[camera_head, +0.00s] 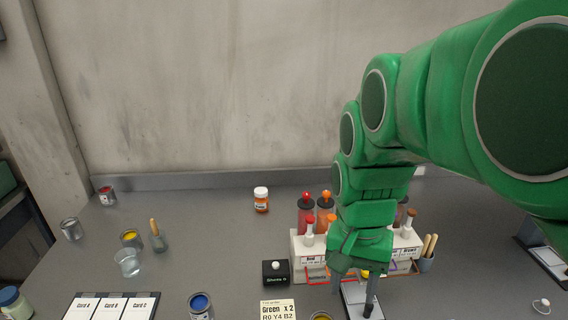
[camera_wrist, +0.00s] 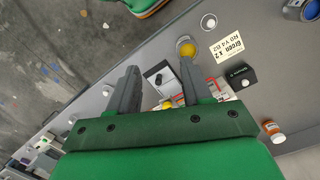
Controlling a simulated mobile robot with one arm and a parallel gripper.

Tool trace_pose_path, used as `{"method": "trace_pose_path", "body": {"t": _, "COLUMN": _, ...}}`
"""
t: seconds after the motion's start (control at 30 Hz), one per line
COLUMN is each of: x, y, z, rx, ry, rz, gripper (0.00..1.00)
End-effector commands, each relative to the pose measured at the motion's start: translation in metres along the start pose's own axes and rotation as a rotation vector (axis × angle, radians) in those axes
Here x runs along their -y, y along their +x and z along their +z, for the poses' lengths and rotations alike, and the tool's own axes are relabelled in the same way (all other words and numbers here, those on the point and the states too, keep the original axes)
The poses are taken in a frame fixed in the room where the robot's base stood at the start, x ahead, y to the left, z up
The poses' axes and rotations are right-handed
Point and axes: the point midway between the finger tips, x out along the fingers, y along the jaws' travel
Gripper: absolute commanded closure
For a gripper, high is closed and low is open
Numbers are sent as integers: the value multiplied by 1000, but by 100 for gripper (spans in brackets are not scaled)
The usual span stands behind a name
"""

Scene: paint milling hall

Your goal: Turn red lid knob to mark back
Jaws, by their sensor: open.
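A red knob (camera_head: 306,196) tops the dark lid of a red canister (camera_head: 306,220) at the back of the bench, left of my arm. Any mark on it is too small to make out. An orange-knobbed canister (camera_head: 326,213) stands directly to its right. My gripper (camera_wrist: 158,68) is open and empty, its two fingers apart, pointing down in front of the rack and to the right of the canisters. A pale plate with a black piece (camera_wrist: 159,79) lies below, between the fingers in the wrist view. The red knob is not clear in the wrist view.
A white rack (camera_head: 297,246) with capped droppers stands in front of the canisters, partly behind my arm. Left of it are a black box (camera_head: 276,273), a recipe card (camera_head: 279,309) and an orange bottle (camera_head: 261,200). Open paint cans and cards occupy the left bench.

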Motion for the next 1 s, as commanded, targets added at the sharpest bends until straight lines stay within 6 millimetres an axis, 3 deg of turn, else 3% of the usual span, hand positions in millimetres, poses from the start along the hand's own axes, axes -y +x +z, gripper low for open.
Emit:
{"method": "trace_pose_path", "body": {"t": 0.43, "x": 56, "y": -49, "z": -97, "rx": -35, "ry": 480, "rz": -27, "gripper": 51}}
{"method": "trace_pose_path", "body": {"t": 1.0, "x": 129, "y": -84, "z": -212, "rx": -55, "ry": 1086, "rz": -82, "gripper": 51}}
